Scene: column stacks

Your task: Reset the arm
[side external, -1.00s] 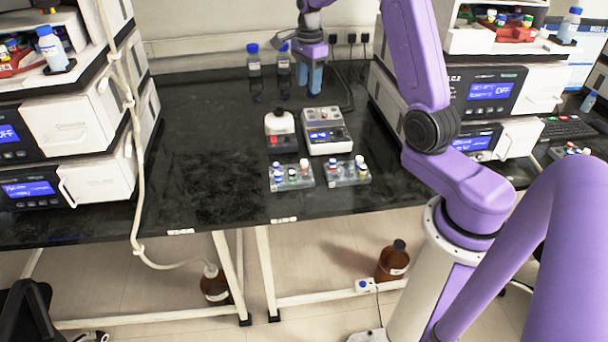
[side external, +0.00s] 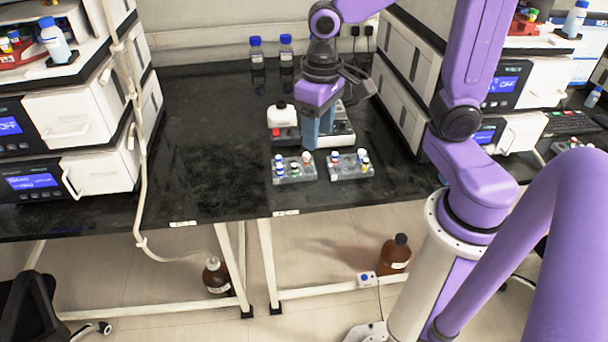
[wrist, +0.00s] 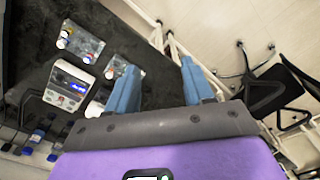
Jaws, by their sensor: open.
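My arm is purple, and my gripper (side external: 318,138) has blue fingers pointing down over the black bench. In the side view it hangs in front of the white instrument, just behind the two vial racks. Its height above the bench is hard to tell. In the wrist view the two blue fingers of my gripper (wrist: 160,82) are spread apart with nothing between them.
A left vial rack (side external: 295,170) and a right vial rack (side external: 350,166) stand near the front. A white instrument (side external: 340,135) and a small white-topped device (side external: 282,117) stand behind. The bench's left part (side external: 205,130) is clear.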

